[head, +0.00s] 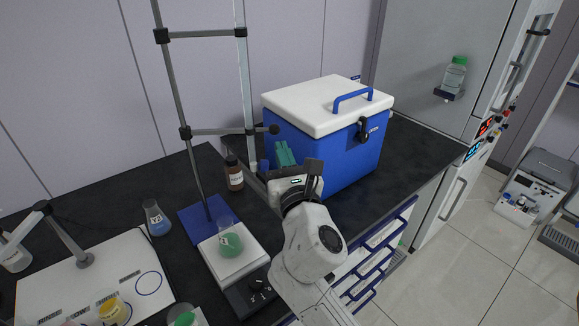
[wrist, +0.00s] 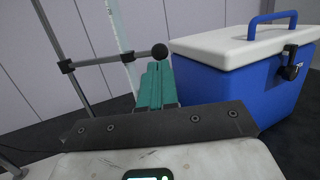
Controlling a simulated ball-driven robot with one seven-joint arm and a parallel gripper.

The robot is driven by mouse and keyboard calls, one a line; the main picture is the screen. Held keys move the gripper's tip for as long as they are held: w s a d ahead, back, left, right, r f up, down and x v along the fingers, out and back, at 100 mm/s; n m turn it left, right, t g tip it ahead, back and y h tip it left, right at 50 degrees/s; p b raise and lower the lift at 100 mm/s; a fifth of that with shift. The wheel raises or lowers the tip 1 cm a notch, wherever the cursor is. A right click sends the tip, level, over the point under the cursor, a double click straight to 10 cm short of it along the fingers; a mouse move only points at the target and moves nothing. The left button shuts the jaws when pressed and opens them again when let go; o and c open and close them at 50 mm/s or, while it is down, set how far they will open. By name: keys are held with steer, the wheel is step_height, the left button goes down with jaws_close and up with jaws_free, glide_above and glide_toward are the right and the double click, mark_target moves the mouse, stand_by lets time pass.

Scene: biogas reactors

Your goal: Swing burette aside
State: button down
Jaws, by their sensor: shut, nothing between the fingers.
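The burette (head: 244,85) is a clear upright tube held by two horizontal clamp arms on a grey stand rod (head: 177,110). Its lower end appears right of and behind the flask of green liquid (head: 230,243). The lower clamp arm (head: 215,131) ends in a black ball knob (head: 274,129). My gripper (head: 284,152), with teal fingers, is shut and empty just below the knob in the head view. In the wrist view the fingers (wrist: 155,85) point toward the knob (wrist: 159,51), with the burette (wrist: 120,40) to the left. Whether they touch the knob is unclear.
A blue cool box (head: 335,165) with a white lid stands close right of my gripper. A brown bottle (head: 234,175) stands near the burette's lower end. The flask sits on a white-topped device (head: 245,262). The dark bench right of the box is clear.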

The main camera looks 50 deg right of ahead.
mark_target(275, 133)
steer(key=shift+x, duration=1.65)
steer(key=shift+w+d+r+p, duration=0.1)
steer(key=shift+w+d+p, duration=0.5)
steer(key=shift+d+p, duration=0.35)
steer(key=shift+s, duration=0.1)
